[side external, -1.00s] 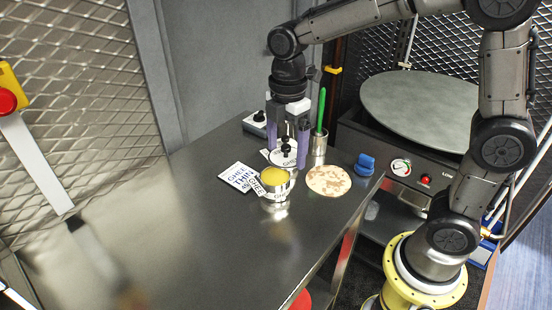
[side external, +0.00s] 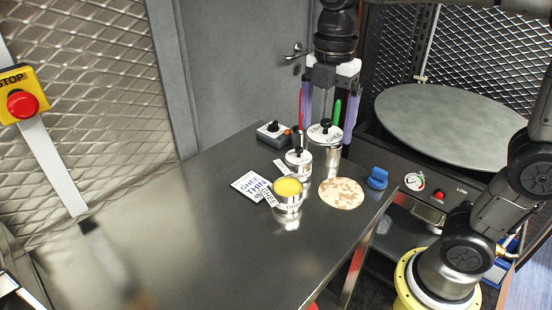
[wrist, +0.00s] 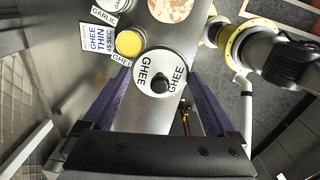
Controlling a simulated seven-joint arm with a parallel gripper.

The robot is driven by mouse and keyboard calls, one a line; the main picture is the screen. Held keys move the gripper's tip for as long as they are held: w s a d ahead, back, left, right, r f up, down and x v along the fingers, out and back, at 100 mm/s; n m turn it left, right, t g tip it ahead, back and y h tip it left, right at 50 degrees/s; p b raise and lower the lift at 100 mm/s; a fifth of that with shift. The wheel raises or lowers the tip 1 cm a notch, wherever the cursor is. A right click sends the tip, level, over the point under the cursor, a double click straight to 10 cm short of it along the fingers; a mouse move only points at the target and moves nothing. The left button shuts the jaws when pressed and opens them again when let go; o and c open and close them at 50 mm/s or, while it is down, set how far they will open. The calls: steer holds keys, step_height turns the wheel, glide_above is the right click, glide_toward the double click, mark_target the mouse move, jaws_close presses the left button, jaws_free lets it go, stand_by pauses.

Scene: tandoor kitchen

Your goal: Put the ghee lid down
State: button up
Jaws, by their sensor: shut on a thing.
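The ghee lid (side external: 325,136), a round white-topped disc with a black knob, is held between the fingers of my gripper (side external: 328,118). In the wrist view, the lid (wrist: 148,89) reads GHEE and its rim lies between the purple fingers. In the side view it overlaps the steel cup (side external: 325,157) behind or below it; I cannot tell the gap. The open ghee pot (side external: 288,203) with yellow ghee stands apart from the lid; it also shows in the wrist view (wrist: 130,43).
A lidded garlic pot (side external: 299,165) stands behind the ghee pot. A GHEE THIN card (side external: 251,186), a flatbread (side external: 342,193), a blue object (side external: 377,178) and a control box (side external: 272,134) are nearby. The steel table's (side external: 190,240) front left is clear.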

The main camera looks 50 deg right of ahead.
steer(key=w+d+n, duration=0.1)
steer(key=w, duration=0.9)
glide_above(268, 160)
step_height(268, 160, down, 16)
steer(key=shift+f, duration=2.7)
steer(key=shift+f, duration=0.1)
steer(key=o, duration=0.9)
steer(key=shift+o, duration=0.4)
